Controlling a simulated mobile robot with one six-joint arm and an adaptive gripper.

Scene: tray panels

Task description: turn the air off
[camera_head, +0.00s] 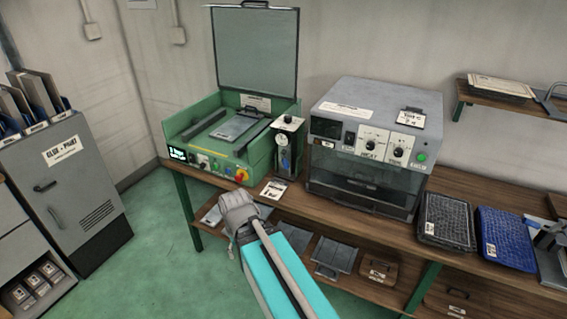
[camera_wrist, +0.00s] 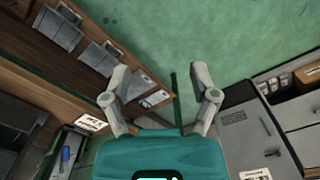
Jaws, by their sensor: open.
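A narrow grey unit (camera_head: 287,148) stands on the bench between the green machine and the grey oven. It has a round dial near its top and a small blue part (camera_head: 285,160) on its front; I cannot read its labels or tell the setting. In the wrist view a blue handle-like part (camera_wrist: 66,154) shows at lower left on a grey box. My gripper (camera_wrist: 161,75) is open and empty, its two fingers spread over the floor and bench edge. In the head view my arm's end is in front of the bench, apart from the unit; the fingers are hard to make out there.
The green machine (camera_head: 181,125) has a raised lid and a red-and-yellow knob (camera_head: 242,175) in front. The grey oven (camera_head: 376,98) stands right of the unit. Black (camera_head: 446,221) and blue (camera_head: 505,238) trays lie further right. A grey cabinet (camera_head: 70,195) stands left; green floor between is clear.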

